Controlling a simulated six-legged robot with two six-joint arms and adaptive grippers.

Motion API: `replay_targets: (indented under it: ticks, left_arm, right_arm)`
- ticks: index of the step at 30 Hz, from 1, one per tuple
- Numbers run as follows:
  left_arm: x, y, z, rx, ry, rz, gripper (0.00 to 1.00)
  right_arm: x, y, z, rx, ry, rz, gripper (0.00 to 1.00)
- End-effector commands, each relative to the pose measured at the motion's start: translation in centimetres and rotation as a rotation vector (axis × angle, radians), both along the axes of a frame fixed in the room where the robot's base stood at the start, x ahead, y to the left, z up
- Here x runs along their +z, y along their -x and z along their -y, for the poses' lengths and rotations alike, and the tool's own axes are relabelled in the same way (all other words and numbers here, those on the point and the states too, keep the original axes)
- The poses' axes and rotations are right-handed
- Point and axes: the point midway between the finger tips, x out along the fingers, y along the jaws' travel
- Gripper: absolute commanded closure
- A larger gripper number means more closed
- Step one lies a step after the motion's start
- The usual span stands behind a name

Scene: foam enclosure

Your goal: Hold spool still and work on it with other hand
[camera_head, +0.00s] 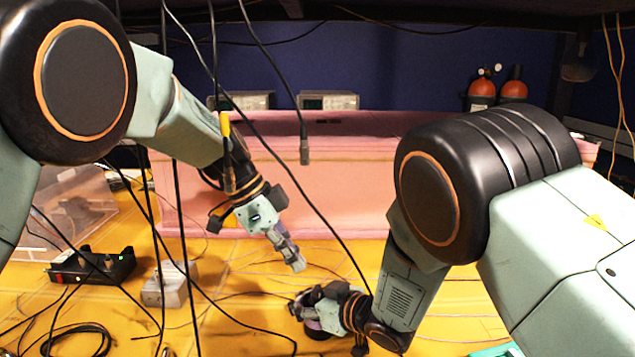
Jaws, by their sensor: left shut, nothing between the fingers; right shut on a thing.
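The spool (314,326) is a small dark and purplish round thing low in the middle of the head view, on the yellow work surface. My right gripper (312,306) is shut on it and hides much of it. My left gripper (293,258) is shut and empty, pointing down and to the right. Its fingertips are above the spool in the picture and look apart from it.
A pink foam wall (340,165) stands behind the yellow surface (225,325). A black box (92,266) and a grey block (170,285) lie at left. Black cables hang in front and lie across the surface. Two orange-topped bottles (482,92) stand at the back right.

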Motion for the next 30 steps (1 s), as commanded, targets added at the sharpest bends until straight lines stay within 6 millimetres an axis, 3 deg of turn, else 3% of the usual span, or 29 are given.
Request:
replay_targets:
  ticks: [15, 25, 30]
  left_arm:
    - [0.0, 0.0, 0.0, 0.000, 0.000, 0.000, 1.00]
    - [0.0, 0.0, 0.0, 0.000, 0.000, 0.000, 1.00]
    - [0.0, 0.0, 0.0, 0.000, 0.000, 0.000, 1.00]
  right_arm:
    - [0.0, 0.0, 0.0, 0.000, -0.001, 0.001, 0.17]
    - [0.0, 0.1, 0.1, 0.000, 0.000, 0.000, 0.16]
    - [0.6, 1.0, 1.1, -0.001, 0.000, -0.001, 0.16]
